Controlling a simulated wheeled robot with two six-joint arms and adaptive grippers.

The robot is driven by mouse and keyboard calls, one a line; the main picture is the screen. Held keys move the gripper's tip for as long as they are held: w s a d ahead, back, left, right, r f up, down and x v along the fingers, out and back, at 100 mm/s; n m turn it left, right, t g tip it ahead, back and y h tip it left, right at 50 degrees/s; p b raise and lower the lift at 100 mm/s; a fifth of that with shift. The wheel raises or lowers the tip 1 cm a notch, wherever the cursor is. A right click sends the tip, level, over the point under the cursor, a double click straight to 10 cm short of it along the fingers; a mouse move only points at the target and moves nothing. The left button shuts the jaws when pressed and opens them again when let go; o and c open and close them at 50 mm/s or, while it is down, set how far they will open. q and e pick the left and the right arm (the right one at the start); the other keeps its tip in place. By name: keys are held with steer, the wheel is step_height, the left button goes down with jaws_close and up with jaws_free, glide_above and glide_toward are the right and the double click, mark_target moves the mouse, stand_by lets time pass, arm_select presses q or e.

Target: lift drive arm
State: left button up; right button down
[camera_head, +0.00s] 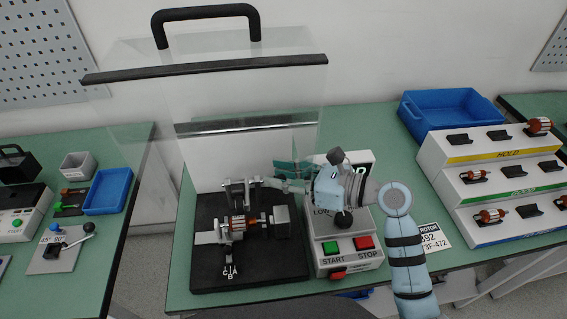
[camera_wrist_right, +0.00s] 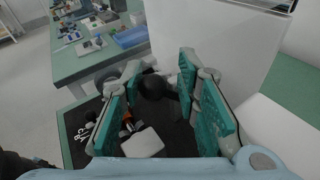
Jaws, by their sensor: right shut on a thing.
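The test fixture has a black base plate (camera_head: 210,275) on the green bench. A copper-wound rotor (camera_head: 240,225) lies in it, in front of the grey drive arm (camera_head: 240,187). My right gripper (camera_head: 283,173) reaches in from the right at the back of the fixture. In the right wrist view, the teal fingers of my right gripper (camera_wrist_right: 158,85) stand on both sides of the drive arm's dark round knob (camera_wrist_right: 152,88), shut on it. My fingers partly hide the arm's right end in the head view. My left gripper is not in view.
A clear guard with a black handle (camera_head: 207,12) stands raised behind the fixture. A control box with START (camera_head: 331,247) and STOP buttons is right of it, under my right arm. A stepped rotor rack (camera_head: 500,150) and blue bin (camera_head: 450,103) are at the right.

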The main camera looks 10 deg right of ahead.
steer(key=c, duration=1.4)
jaws_free()
steer(key=shift+o, duration=0.8)
steer(key=shift+a+r, duration=0.15)
steer(key=shift+a, duration=0.05)
steer(key=shift+d, duration=0.1)
steer(key=shift+d, duration=0.1)
steer(key=v, duration=0.7)
steer(key=shift+s+d, duration=0.3)
steer(key=shift+a, duration=0.15)
